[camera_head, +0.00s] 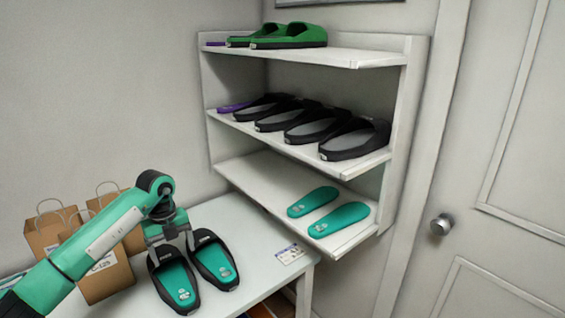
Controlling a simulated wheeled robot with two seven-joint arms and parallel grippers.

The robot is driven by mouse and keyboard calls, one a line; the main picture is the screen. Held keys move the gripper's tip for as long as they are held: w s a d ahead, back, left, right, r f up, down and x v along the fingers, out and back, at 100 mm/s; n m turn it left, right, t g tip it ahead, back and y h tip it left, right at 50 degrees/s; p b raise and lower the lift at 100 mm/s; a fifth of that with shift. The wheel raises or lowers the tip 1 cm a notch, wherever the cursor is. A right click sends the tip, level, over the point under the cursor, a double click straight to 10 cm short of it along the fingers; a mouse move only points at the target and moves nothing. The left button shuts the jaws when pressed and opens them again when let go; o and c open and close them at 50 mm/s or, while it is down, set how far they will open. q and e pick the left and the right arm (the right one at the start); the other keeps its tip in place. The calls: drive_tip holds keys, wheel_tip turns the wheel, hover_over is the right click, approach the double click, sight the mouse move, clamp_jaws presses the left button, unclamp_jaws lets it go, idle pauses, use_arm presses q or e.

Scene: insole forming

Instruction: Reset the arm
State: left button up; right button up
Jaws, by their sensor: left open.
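My left arm comes in from the left, and its gripper (170,243) points down over the back of a pair of black slippers. The gripper is open, with nothing seen between its fingers. The left slipper (152,283) and the right slipper (232,270) lie side by side on the white table (255,240). Each has a teal insole inside it. The gripper partly covers the left slipper's far end; I cannot tell whether it touches the slipper. My right gripper is not in view.
A white shelf unit (413,95) holds green slippers (290,37) on top, several black slippers (355,140) in the middle, and two loose teal insoles (340,219) below. Paper bags (103,282) stand behind my arm. A small card (290,254) lies on the table. A door (510,150) is at right.

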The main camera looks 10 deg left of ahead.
use_arm(q)
drive_tip(key=s+d+f+m+t+h, duration=0.15)
drive_tip(key=d+h, duration=0.25)
drive_tip(key=d, duration=0.6)
drive_tip(key=d+f+m+t+h, duration=0.15)
drive_tip(key=d+h, duration=0.35)
drive_tip(key=d, duration=0.6)
drive_tip(key=s+d+r+n+t+h, duration=0.3)
drive_tip(key=d+r+n+t+h, duration=0.1)
drive_tip(key=d+r+t+h, duration=0.4)
drive_tip(key=a+r+n+t+y, duration=0.1)
drive_tip(key=a+n+t+y, duration=0.5)
drive_tip(key=n+t+y, duration=0.5)
drive_tip(key=s+a+f+n+g+y, duration=0.6)
drive_tip(key=s+a+f+n+y, duration=0.15)
drive_tip(key=f+n, duration=0.35)
drive_tip(key=s+d+f+n+g+h, duration=0.1)
drive_tip(key=s+f+g, duration=0.5)
drive_tip(key=s, duration=0.5)
drive_tip(key=s+f+g, duration=0.6)
drive_tip(key=s, duration=0.6)
wheel_tip(320, 180, down, 31)
drive_tip(key=g, duration=0.1)
drive_tip(key=s+a+f+g, duration=0.1)
drive_tip(key=s+a+f, duration=0.2)
drive_tip(key=s+f, duration=1.6)
drive_tip(key=shift+s+f+g, duration=0.25)
drive_tip(key=shift+s+g, duration=0.05)
